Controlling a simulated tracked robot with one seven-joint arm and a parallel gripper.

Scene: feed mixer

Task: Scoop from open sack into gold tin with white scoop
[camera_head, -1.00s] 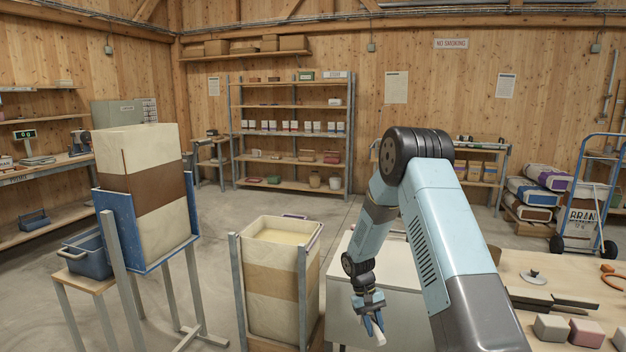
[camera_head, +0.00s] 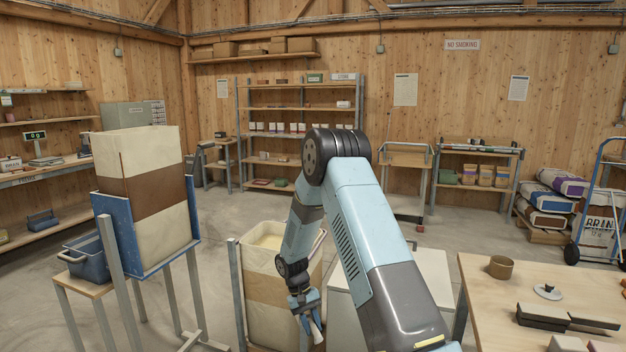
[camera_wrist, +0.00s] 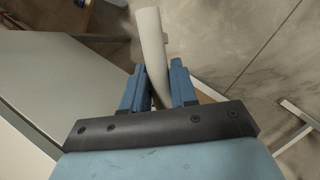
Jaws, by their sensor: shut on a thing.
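My gripper (camera_head: 310,318) is shut on the white scoop (camera_head: 319,326), in front of the right side of the open sack. In the wrist view the scoop's pale handle (camera_wrist: 152,50) stands between the blue fingers (camera_wrist: 157,88); I cannot make out its bowl. The open sack (camera_head: 266,287), cream with a tan band, stands in a grey-posted frame, with pale feed showing at its top. My arm hides part of its right side.
A pale cabinet (camera_head: 432,285) stands right of the open sack, partly behind my arm. The wooden table (camera_head: 480,290) holds a small lidded knob piece (camera_head: 547,292) and dark trays (camera_head: 545,318). A tall sack (camera_head: 150,200) stands in a blue holder at left.

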